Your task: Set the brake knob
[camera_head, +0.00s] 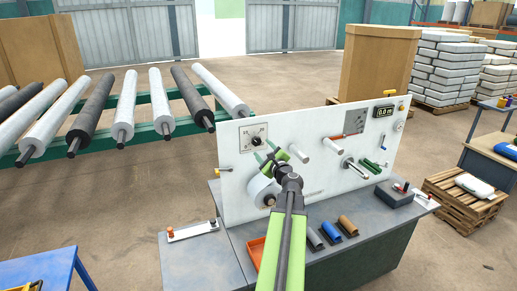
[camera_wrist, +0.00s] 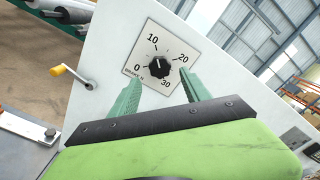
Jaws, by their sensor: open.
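The brake knob (camera_wrist: 157,67) is a black ridged dial on a square plate (camera_wrist: 181,46) marked 0, 10, 20, 30 and "BRAKE". A light mark on it points up, a little past 10 on the scale. In the head view the knob (camera_head: 256,142) sits at the upper left of the white panel (camera_head: 230,190). My gripper (camera_wrist: 162,90) is open, with its two green fingers apart on either side below the knob in the wrist view. Nothing is between them. In the head view my gripper (camera_head: 267,154) is close in front of the panel, and its gap to the knob is hard to judge.
A yellow-handled crank (camera_wrist: 72,76) sticks out left of the knob. A white roll (camera_head: 260,188) and a grey peg (camera_head: 299,153) project from the panel near my gripper. An orange tray (camera_head: 256,250) and small rolls (camera_head: 331,232) lie on the bench below.

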